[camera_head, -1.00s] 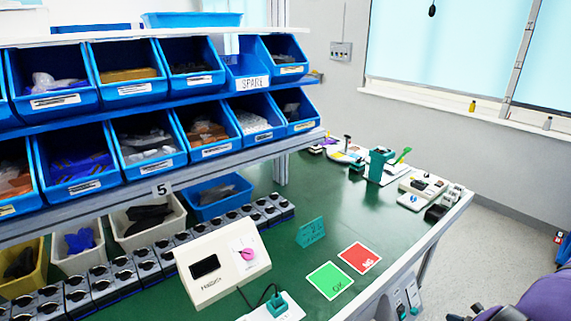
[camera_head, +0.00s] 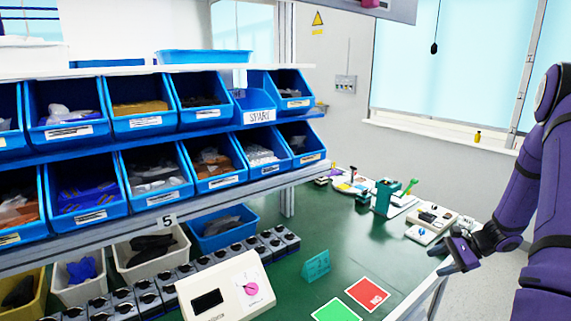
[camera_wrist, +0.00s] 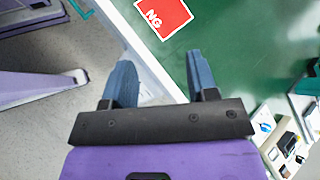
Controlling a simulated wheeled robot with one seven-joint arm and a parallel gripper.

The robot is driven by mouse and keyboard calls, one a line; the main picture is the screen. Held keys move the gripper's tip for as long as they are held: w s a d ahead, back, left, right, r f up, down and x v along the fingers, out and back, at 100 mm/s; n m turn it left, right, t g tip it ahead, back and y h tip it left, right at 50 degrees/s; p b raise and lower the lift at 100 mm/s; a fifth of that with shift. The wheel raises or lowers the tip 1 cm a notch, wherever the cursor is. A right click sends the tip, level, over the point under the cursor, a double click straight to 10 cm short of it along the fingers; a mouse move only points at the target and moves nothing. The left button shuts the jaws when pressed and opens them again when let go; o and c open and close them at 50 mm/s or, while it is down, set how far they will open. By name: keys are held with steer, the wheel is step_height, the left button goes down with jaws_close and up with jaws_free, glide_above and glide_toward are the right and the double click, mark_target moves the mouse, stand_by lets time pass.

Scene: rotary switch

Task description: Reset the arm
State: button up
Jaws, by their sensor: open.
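My purple arm comes in at the right of the head view. My gripper (camera_head: 452,257) is near the right edge of the green table, and its jaws are apart and empty. In the wrist view my gripper (camera_wrist: 164,85) shows two blue-grey fingers spread over the table's pale edge, with nothing between them. The rotary switch is a pink knob (camera_head: 251,288) on a cream box (camera_head: 226,290) with a dark display, at the lower middle of the head view. My gripper is well to the right of it and apart from it.
A red NG card (camera_head: 368,294) and a green card (camera_head: 336,311) lie on the table (camera_head: 335,240). Blue bins (camera_head: 142,122) fill the shelves at left. Small tools and a green fixture (camera_head: 386,197) stand at the back right. Open floor lies beyond the table's right edge.

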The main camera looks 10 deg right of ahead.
steer(key=s+a+r+n+g+h, duration=0.15)
steer(key=a+r+n, duration=0.35)
steer(key=a+r, duration=0.5)
steer(key=s+a+r+n+g+h, duration=0.1)
steer(key=a+r+n+g+h, duration=0.2)
steer(key=a+r, duration=0.7)
steer(key=s+a+r+n+t+h, duration=0.2)
steer(key=s+a+r+n, duration=0.2)
steer(key=s+r, duration=0.3)
steer(key=s+a+r+n+t+h, duration=0.2)
steer(key=s+r+n, duration=0.4)
steer(key=s, duration=0.5)
steer(key=a+r+t, duration=0.1)
steer(key=a, duration=0.1)
steer(key=shift+a, duration=0.4)
steer(key=shift+h, duration=0.25)
